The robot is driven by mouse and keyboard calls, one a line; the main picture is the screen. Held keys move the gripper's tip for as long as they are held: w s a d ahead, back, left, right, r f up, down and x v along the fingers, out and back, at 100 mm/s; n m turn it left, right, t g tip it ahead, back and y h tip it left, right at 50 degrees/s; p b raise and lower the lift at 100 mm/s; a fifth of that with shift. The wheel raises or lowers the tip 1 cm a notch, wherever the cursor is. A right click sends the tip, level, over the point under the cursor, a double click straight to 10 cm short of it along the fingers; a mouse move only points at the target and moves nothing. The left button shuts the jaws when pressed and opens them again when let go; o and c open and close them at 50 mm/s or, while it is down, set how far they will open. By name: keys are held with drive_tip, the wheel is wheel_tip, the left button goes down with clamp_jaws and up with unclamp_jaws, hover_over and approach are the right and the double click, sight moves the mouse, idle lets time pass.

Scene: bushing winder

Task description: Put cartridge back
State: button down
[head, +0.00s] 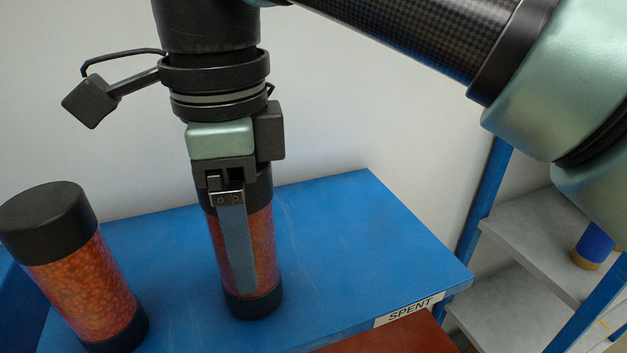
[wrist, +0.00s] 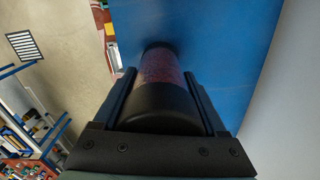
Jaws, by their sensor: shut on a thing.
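A cartridge with black end caps and an orange-red beaded body (head: 262,240) is upright between the fingers of my gripper (head: 238,285). The gripper comes down from above and is shut on it. Its bottom cap appears to touch the blue shelf top (head: 375,240), though I cannot tell for sure. In the wrist view the same cartridge (wrist: 162,105) lies between the two fingers (wrist: 162,88), its black cap nearest the camera. A second cartridge of the same look (head: 85,270) stands to the left on the blue top. A "SPENT" label (head: 408,310) is on the front edge.
A brown-red surface (head: 390,335) lies below the front edge. Grey shelves with blue posts (head: 540,240) stand at the right, holding a blue and tan cylinder (head: 592,245). A pale wall (head: 350,110) is close behind. The blue top is clear right of the held cartridge.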

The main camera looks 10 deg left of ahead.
drive_tip(key=shift+w+f, duration=0.2)
drive_tip(key=shift+w, duration=0.05)
drive_tip(key=shift+s, duration=0.1)
unclamp_jaws()
drive_tip(key=shift+f, duration=0.1)
wheel_tip(320, 180, up, 10)
drive_tip(key=p, duration=0.8)
drive_tip(key=shift+p, duration=0.4)
drive_tip(key=shift+r+b, duration=0.3)
drive_tip(key=shift+r, duration=0.85)
